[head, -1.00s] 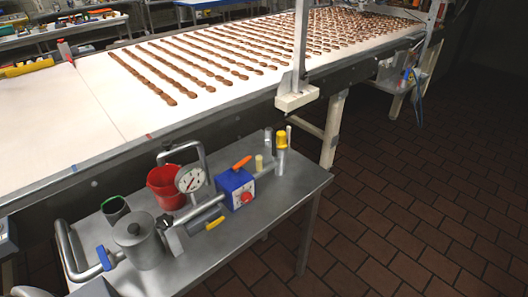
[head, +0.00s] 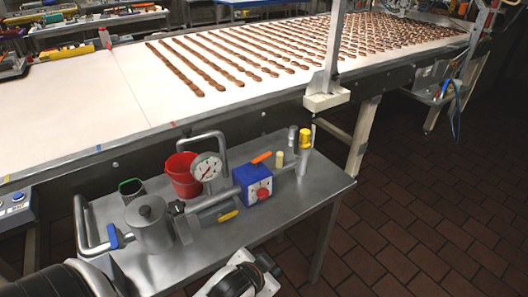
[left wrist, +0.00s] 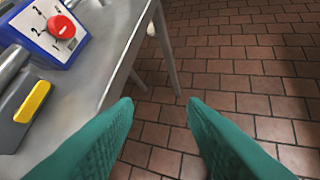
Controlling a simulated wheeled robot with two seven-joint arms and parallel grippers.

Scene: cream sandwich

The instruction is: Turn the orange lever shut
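The orange lever (head: 261,158) sits on top of a blue box (head: 256,181) on the metal side table, tilted with its right end higher. The blue box has a white front dial and a red knob (head: 262,193). In the left wrist view the box (left wrist: 48,35) and red knob (left wrist: 61,27) are at the upper left; the lever is out of that frame. My left gripper (left wrist: 160,110) shows two green fingers spread apart with nothing between them. It is beyond the table's edge, over the floor. My right gripper is not in view.
A pressure gauge (head: 206,167) on a bent pipe, a red bucket (head: 182,178) and a lidded metal pot (head: 149,224) stand left of the box. The conveyor (head: 110,108) runs behind the table (head: 290,211).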

